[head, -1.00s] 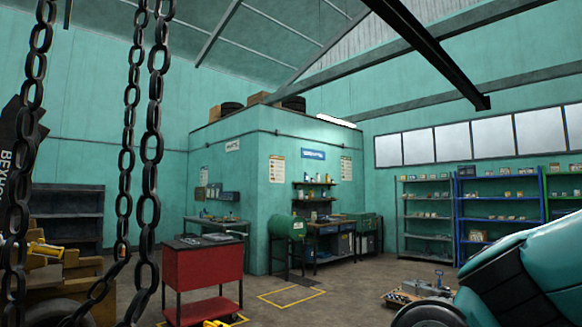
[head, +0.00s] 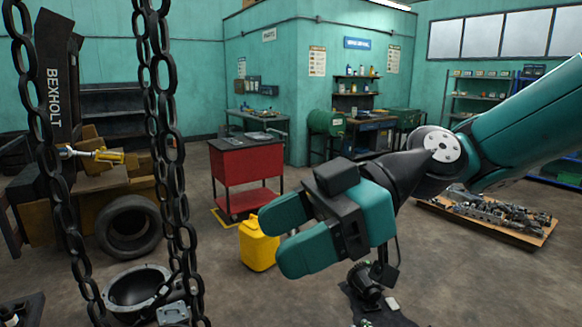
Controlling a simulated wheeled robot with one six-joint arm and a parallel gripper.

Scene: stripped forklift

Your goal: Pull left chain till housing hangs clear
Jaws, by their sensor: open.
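Several dark chain strands hang on the left in the head view. The leftmost strand (head: 48,160) slants down past the black forklift mast, and two more strands (head: 164,120) hang close together to its right. A round, hollow grey metal housing (head: 112,291) sits low behind the chains, partly covered by them. Whether it touches the floor I cannot tell. My gripper (head: 273,238) is open and empty, its two teal fingers pointing left. It appears to the right of all the strands, apart from them.
A yellow canister (head: 258,249) stands behind my gripper. A red tool cart (head: 245,178) is farther back. A tyre (head: 129,226) leans by the forklift body at left. A pallet of metal parts (head: 490,215) lies at right. Open floor lies between.

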